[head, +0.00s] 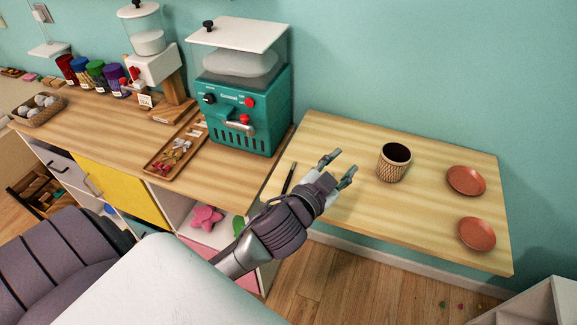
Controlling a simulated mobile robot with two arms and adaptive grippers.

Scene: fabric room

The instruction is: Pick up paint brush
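A thin dark stick-like object (288,178), which looks like the paint brush, lies near the left edge of the small wooden table (425,212). It is partly close behind my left arm, and its fine details are too small to tell. My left gripper (340,164) is over the table, to the right of the brush and apart from it. Its fingers are spread with nothing visible between them. My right gripper is not in view.
A woven cup (394,163) stands right of my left gripper, with two reddish plates (466,180) (477,233) farther right. A teal machine (242,100) and a wooden tray (175,146) stand on the counter (105,125) at left. The table's front middle is clear.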

